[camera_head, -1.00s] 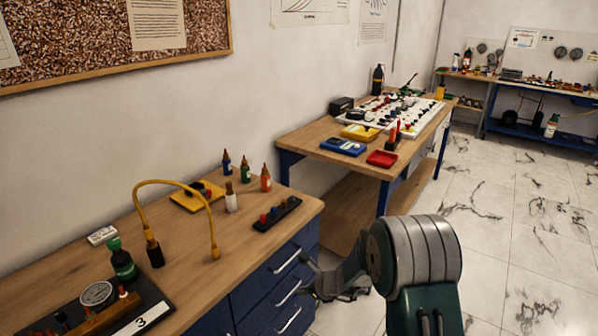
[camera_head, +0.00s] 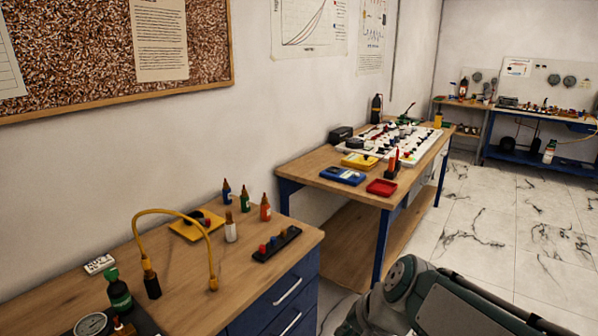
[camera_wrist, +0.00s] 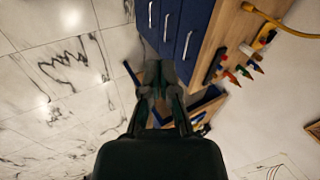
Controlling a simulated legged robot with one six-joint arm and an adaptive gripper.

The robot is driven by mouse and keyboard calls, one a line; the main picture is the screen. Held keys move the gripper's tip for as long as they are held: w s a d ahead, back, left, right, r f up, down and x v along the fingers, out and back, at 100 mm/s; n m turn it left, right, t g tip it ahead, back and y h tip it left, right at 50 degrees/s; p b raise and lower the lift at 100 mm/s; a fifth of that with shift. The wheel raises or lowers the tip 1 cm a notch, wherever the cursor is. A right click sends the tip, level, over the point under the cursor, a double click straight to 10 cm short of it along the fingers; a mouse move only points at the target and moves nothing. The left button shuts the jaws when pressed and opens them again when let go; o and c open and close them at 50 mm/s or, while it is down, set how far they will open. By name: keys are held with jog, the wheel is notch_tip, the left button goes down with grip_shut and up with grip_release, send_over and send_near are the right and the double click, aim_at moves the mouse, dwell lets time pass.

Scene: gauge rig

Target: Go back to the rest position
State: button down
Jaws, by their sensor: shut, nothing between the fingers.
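My gripper (camera_wrist: 157,92) shows in the wrist view with its fingers together and nothing between them. It hangs over the floor beside the blue drawers (camera_wrist: 172,30), apart from the bench. In the head view my arm is low at the bottom right, in front of the gap by the near bench (camera_head: 262,262); the fingers do not show there.
The near bench carries a yellow hose (camera_head: 178,211), several small bottles and a black strip of pegs (camera_head: 276,244). A second bench (camera_head: 315,164) with a white board and trays stands behind. The marble floor (camera_head: 480,240) at right is clear.

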jog(key=s+d+r+n+h, duration=0.1)
jog(key=s+d+n+h, duration=0.1)
jog(key=s, duration=0.3)
jog(key=s+d+r+n+t+h, duration=0.1)
jog(key=s+d+n+h, duration=0.1)
jog(key=s+d+n, duration=0.2)
jog(key=s+d, duration=0.1)
jog(key=s, duration=0.1)
jog(key=shift+s+d+r, duration=0.3)
